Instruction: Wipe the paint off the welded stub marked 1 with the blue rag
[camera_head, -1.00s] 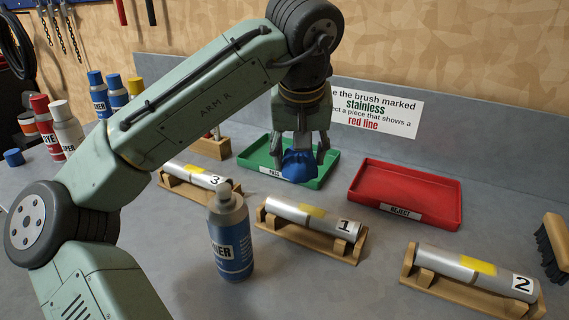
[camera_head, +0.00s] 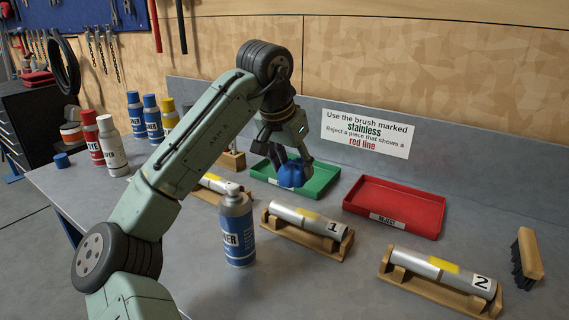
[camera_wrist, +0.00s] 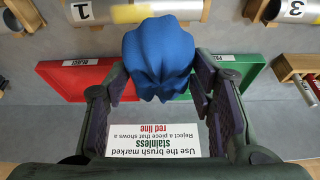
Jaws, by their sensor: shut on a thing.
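The stub marked 1 (camera_head: 303,224) lies on a wooden cradle in the middle of the table, with a yellow paint patch on its upper side. It also shows at the top of the wrist view (camera_wrist: 176,9). My gripper (camera_head: 287,172) is shut on the blue rag (camera_head: 292,176), above the front part of the green tray, behind the stub and apart from it. In the wrist view the bunched rag (camera_wrist: 158,55) sits between the fingers and hides part of both trays.
Stub 2 (camera_head: 420,265) lies at right and partly hidden stub 3 (camera_head: 213,182) at left, both on cradles. A blue cleaner can (camera_head: 238,235) stands left of stub 1. Behind are a green tray (camera_head: 322,186) and a red tray (camera_head: 436,205). A brush (camera_head: 529,254) stands far right.

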